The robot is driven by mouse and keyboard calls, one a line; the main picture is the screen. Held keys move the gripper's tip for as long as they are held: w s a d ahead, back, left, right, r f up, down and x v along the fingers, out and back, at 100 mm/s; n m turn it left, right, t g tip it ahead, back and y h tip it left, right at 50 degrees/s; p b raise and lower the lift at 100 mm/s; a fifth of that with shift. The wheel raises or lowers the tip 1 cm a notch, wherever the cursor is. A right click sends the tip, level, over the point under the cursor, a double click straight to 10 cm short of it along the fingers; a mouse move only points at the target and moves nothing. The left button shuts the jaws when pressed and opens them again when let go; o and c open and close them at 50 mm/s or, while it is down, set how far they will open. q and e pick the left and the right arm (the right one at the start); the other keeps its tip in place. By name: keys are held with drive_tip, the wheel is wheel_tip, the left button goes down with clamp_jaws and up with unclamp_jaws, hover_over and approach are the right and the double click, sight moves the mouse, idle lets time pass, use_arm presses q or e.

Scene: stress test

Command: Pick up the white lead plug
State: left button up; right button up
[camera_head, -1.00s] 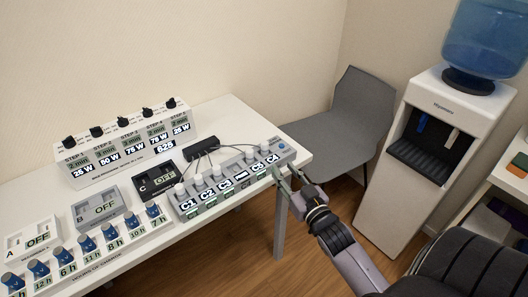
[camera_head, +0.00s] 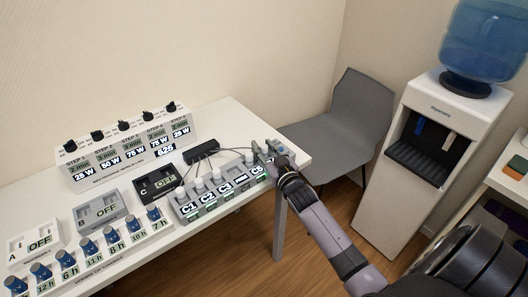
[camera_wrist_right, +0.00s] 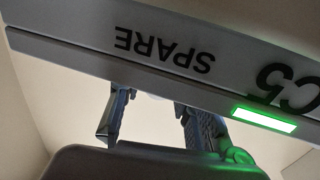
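I cannot tell which is the white lead plug. My left gripper is out of view.
Dark cables run from a black block (camera_head: 201,152) to the panel. Box C (camera_head: 157,184), box B (camera_head: 102,211) and a row of blue knobs stand left on the white table (camera_head: 235,117). A grey chair (camera_head: 345,125) and a water cooler (camera_head: 440,150) stand right.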

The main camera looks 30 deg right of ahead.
drive_tip(key=shift+c, duration=0.2)
clamp_jaws()
idle(0.4)
